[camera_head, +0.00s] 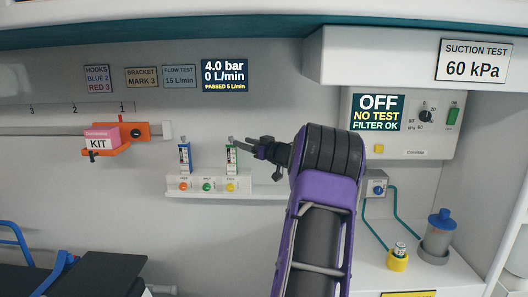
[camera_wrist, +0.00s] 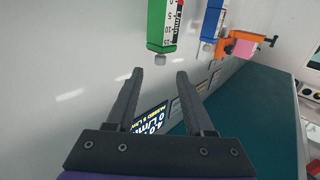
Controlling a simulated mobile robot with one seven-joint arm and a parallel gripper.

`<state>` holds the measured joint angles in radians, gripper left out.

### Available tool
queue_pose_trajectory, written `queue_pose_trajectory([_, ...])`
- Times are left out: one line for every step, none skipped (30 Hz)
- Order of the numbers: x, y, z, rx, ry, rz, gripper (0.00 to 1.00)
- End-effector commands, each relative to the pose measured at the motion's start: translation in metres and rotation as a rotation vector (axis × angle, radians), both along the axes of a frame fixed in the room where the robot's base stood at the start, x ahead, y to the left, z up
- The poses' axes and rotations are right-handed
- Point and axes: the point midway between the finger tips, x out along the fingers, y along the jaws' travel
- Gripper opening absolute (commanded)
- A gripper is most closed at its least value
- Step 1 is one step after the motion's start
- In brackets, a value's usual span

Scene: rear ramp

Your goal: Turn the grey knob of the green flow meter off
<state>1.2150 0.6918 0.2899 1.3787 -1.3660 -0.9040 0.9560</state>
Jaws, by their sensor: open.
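The green flow meter (camera_head: 232,160) stands on the wall rail, right of a blue flow meter (camera_head: 185,157). In the wrist view the green body (camera_wrist: 160,22) is at the top centre, with its small grey knob (camera_wrist: 162,58) at the end towards my gripper. My gripper (camera_wrist: 160,74) is open and empty. Its two fingers are apart, and the knob appears just beyond the gap between their tips, not clasped. In the head view my gripper (camera_head: 240,147) is by the top of the green meter and partly hides it.
The wall display (camera_head: 225,75) reads 4.0 bar, 0 L/min, passed 5 L/min. An orange bracket (camera_head: 133,132) with a pink kit is at the left. A suction panel (camera_head: 402,122) reading OFF is at the right. The blue meter (camera_wrist: 212,20) is close beside the green one.

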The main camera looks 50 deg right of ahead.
Motion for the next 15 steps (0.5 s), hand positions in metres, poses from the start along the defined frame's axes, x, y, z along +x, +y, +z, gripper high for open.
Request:
queue_pose_trajectory([-0.014,0.001,0.000,0.000,0.001,-0.003,0.53])
queue_pose_trajectory([-0.021,0.001,0.000,0.000,0.001,-0.003,0.53])
queue_pose_trajectory([-0.031,0.002,0.000,-0.001,0.001,-0.002,0.53])
queue_pose_trajectory([-0.038,0.003,0.000,0.000,0.002,-0.003,0.53])
queue_pose_trajectory([-0.045,0.004,0.000,-0.001,0.001,-0.003,0.53])
queue_pose_trajectory([-0.053,0.005,0.000,-0.001,0.002,-0.002,0.53])
queue_pose_trajectory([-0.059,0.005,0.000,-0.001,0.001,-0.001,0.53])
queue_pose_trajectory([-0.064,0.006,-0.001,0.000,0.002,-0.002,0.53])
queue_pose_trajectory([-0.071,0.006,0.000,0.000,0.001,-0.002,0.53])
queue_pose_trajectory([-0.075,0.007,0.000,0.000,0.001,-0.001,0.53])
queue_pose_trajectory([-0.079,0.007,0.000,0.000,0.001,-0.001,0.53])
queue_pose_trajectory([-0.084,0.008,0.000,0.000,0.001,0.000,0.53])
queue_pose_trajectory([-0.086,0.008,0.000,0.000,0.000,0.001,0.53])
queue_pose_trajectory([-0.089,0.008,0.000,0.001,0.001,0.000,0.53])
queue_pose_trajectory([-0.092,0.008,0.000,0.000,0.001,0.000,0.53])
